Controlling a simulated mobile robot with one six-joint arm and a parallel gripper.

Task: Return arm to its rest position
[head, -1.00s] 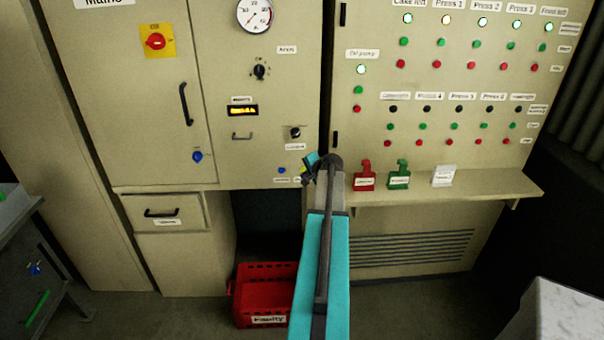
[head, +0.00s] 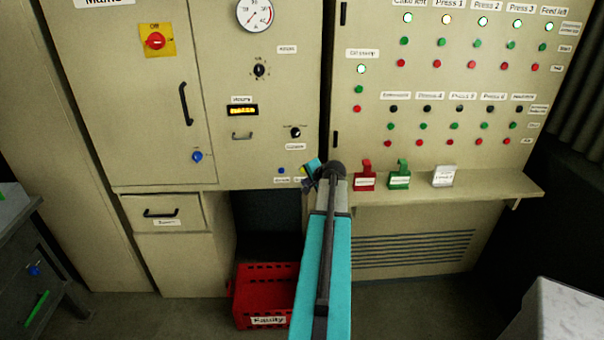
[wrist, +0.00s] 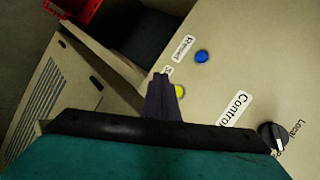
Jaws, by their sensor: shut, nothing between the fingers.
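My arm reaches up from the bottom middle of the head view, with its bent end in front of the cabinet's lower right part. My gripper (wrist: 162,78) is shut and empty in the wrist view, its dark fingers together. It points at the cabinet panel and partly covers a yellow button (wrist: 180,91). A blue button (wrist: 202,56) is close by, up and right of the fingertips. Whether the fingers touch the panel cannot be told. In the head view the fingers are too small to make out clearly.
A black selector knob (wrist: 271,136) sits right of the gripper. A shelf (head: 460,188) holding red, green and white tagged items juts out right of my arm. A red crate (head: 262,296) stands on the floor below. A grey table (head: 18,222) is at left.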

